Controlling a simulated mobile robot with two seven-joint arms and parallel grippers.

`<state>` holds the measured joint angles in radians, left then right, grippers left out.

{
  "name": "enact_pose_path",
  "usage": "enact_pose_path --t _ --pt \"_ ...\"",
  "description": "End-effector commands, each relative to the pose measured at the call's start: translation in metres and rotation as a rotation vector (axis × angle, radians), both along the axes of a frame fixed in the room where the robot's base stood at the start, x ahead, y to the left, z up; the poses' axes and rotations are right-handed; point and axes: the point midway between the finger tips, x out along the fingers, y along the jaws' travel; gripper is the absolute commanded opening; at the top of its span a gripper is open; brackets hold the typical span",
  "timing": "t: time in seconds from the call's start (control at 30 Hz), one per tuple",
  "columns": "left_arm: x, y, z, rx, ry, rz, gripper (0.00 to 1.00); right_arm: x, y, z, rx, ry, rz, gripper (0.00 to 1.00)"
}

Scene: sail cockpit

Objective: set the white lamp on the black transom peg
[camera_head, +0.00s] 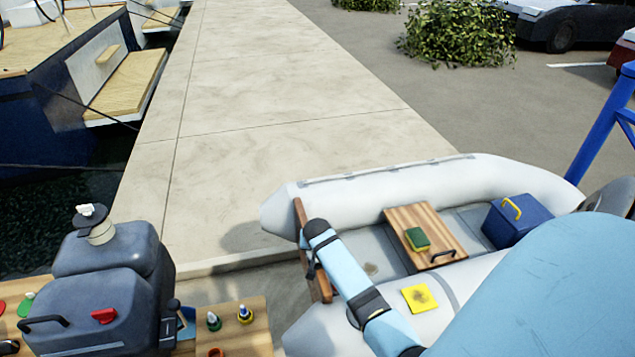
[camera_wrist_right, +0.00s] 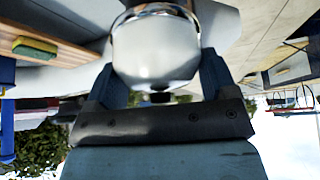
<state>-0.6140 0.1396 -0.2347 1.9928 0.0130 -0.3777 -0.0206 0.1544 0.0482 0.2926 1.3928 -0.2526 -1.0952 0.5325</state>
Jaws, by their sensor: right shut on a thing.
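The white lamp (camera_wrist_right: 155,50), a rounded body with a shiny metal ring, fills the top middle of the right wrist view. My right gripper (camera_wrist_right: 158,78) is shut on it, with a dark finger at each side. In the head view my light blue right arm reaches in from the right across the dinghy's stern. Its fingers and the lamp cannot be made out there. The dinghy's wooden transom (camera_head: 301,222) shows beside the arm and is partly covered by it. I cannot pick out the black peg with certainty. My left gripper is not in view.
The grey dinghy (camera_head: 400,172) holds a wooden seat (camera_head: 450,238) with a green and yellow sponge (camera_head: 417,239), and a blue box (camera_head: 516,220). A yellow cloth (camera_head: 419,298) lies on its near tube. A dark grey motor (camera_head: 105,300) stands at left. The pale walkway behind is clear.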

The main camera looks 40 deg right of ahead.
Motion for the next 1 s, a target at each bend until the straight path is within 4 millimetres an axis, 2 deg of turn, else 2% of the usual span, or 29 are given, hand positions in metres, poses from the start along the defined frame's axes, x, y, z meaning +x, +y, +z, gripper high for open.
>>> enact_pose_path --t 0.77,0.8,0.83,1.0 --pt "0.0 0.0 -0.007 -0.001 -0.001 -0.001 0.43 0.0 0.0 -0.013 0.0 0.0 0.0 0.53" --pt "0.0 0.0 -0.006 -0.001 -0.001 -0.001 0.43 0.0 0.0 -0.013 0.0 -0.001 -0.001 0.85" --pt "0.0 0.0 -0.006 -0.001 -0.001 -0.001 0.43 0.0 0.0 -0.013 0.0 0.0 0.0 0.89" --pt "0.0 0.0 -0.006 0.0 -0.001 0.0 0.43 0.0 0.0 -0.013 0.0 0.0 0.0 0.89"
